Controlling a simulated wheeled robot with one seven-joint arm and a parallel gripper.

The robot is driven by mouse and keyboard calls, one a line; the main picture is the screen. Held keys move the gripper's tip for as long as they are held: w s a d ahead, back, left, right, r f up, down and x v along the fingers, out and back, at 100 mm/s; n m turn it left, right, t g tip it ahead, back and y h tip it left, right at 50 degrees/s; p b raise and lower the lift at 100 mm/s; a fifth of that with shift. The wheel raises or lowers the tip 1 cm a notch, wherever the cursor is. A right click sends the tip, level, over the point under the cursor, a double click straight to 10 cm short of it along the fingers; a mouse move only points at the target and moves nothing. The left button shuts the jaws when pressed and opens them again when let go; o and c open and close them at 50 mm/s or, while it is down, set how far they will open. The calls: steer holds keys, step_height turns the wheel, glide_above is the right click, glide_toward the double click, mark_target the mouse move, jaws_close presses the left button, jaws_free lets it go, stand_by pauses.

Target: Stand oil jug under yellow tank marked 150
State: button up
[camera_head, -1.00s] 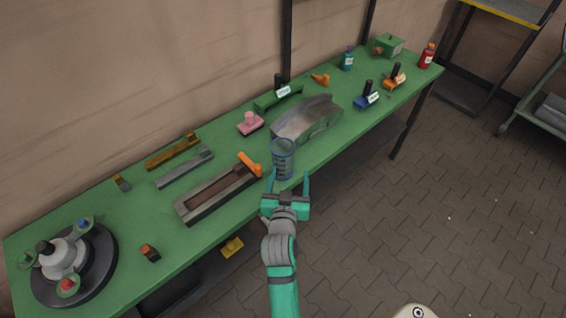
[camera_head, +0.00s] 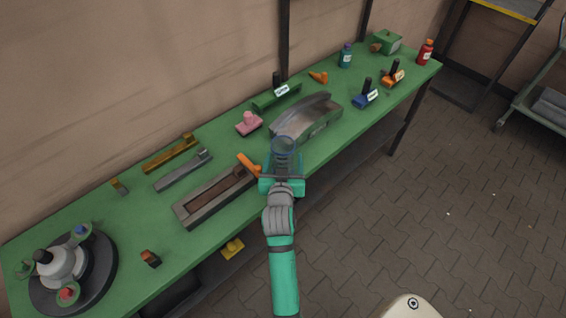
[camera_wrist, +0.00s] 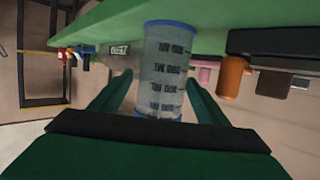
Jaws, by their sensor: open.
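The oil jug is a clear, blue-rimmed cup with dark scale marks; it stands on the green bench (camera_head: 140,235) near its front edge. In the head view the jug (camera_head: 284,145) is partly hidden by my gripper (camera_head: 283,168). In the wrist view the jug (camera_wrist: 165,68) appears upside down between two green fingers. My gripper (camera_wrist: 158,98) is open around the jug, with a gap showing at its left side; contact on the right cannot be told. I cannot make out a yellow tank marked 150.
A long grey tray with an orange handle (camera_head: 247,164) lies close left of the jug. A curved metal piece (camera_head: 305,118) is behind it. Labelled blue (camera_head: 366,95) and orange (camera_head: 393,76) items stand further right. A small yellow object (camera_head: 232,248) is below the bench. The floor in front is clear.

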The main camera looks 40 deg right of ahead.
mark_target(283, 149)
steer(key=x, duration=0.5)
steer(key=shift+w+a, duration=0.1)
steer(key=shift+w, duration=0.1)
steer(key=c, duration=0.8)
steer(key=shift+c, duration=0.7)
steer(key=shift+r, duration=0.1)
